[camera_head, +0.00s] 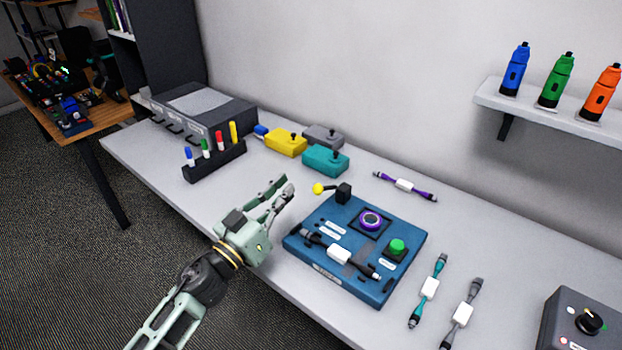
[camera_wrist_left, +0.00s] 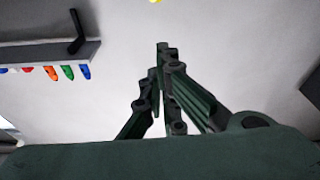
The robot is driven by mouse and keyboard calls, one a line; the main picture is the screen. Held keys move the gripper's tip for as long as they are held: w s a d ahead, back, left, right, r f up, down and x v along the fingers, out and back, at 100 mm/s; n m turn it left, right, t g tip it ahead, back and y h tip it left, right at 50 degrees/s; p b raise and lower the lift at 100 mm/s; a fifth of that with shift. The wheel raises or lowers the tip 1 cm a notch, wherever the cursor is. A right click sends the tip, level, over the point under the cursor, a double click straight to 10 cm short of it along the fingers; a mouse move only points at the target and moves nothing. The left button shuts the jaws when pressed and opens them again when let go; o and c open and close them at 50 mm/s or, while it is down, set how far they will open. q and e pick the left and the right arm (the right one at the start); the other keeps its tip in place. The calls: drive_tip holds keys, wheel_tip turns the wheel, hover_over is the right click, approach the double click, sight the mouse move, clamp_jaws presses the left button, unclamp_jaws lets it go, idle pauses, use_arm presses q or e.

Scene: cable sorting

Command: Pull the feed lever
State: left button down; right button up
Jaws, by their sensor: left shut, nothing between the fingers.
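The feed lever (camera_head: 318,188) has a yellow ball knob on a short arm. It joins a black block (camera_head: 343,193) at the back left corner of the blue machine (camera_head: 315,248), with the knob pointing left. My left gripper (camera_head: 287,190) is just left of the knob, apart from it in the head view, with its fingers shut and empty. In the left wrist view, the fingers (camera_wrist_left: 164,55) come together against the wall. A small yellow spot (camera_wrist_left: 155,1) shows at that view's top edge; I cannot tell if it is the knob. My right gripper is not in view.
A black-and-white cable (camera_head: 338,254) lies on the machine, beside a purple ring (camera_head: 370,220) and a green button (camera_head: 397,246). A pen holder (camera_head: 215,160), a yellow box (camera_head: 286,143) and a teal box (camera_head: 325,161) stand behind. Loose cables (camera_head: 429,288) lie to the right.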

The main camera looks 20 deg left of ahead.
use_arm(q)
drive_tip(key=shift+w, duration=0.1)
drive_tip(key=w+d+f, duration=0.2)
drive_tip(key=w+d, duration=0.1)
drive_tip(key=w, duration=0.5)
drive_tip(key=shift+w, duration=0.25)
drive_tip(key=shift+d, duration=0.1)
